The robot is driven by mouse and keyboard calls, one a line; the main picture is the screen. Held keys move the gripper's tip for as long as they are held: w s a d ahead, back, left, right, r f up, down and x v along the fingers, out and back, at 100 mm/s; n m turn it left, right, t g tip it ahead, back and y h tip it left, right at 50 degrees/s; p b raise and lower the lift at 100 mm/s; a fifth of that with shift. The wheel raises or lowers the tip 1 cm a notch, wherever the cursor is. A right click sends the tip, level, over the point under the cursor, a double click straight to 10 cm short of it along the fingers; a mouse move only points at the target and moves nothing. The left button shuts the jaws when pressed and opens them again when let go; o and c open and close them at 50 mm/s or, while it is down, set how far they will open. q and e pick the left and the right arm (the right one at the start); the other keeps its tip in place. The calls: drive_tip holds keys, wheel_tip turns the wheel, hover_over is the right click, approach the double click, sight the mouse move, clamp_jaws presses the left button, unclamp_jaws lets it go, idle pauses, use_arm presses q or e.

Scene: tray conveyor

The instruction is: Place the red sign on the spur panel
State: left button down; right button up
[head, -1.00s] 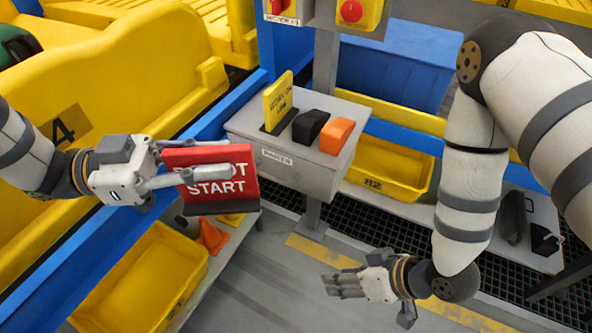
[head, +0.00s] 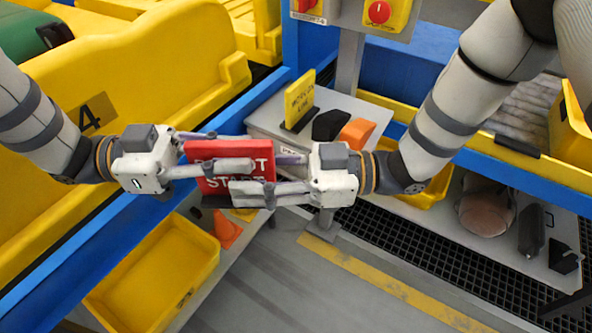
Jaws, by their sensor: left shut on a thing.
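The red sign (head: 208,151), with white lettering ending in "START", stands roughly upright in the air, left of the grey panel box. My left gripper (head: 232,151) is shut on it from the left, one finger across its face. My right gripper (head: 268,176) reaches in from the right with its fingers apart, around the sign's right side; whether they touch it I cannot tell. The fingers cover part of the lettering. The grey panel (head: 266,115) carries a yellow sign (head: 300,98) in a dark base, a black block (head: 329,125) and an orange block (head: 357,132).
Yellow bins (head: 150,275) sit low at the left, and an orange cone (head: 227,230) stands on a shelf below the sign. Blue rails (head: 105,225) border the conveyor. A control box with a red button (head: 379,12) is above. The lower-middle floor is clear.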

sight(215, 191)
drive_tip(key=shift+a, duration=1.4)
drive_tip(key=shift+c, duration=0.6)
clamp_jaws()
use_arm(q)
drive_tip(key=c, duration=1.6)
unclamp_jaws()
drive_tip(key=shift+o, duration=0.2)
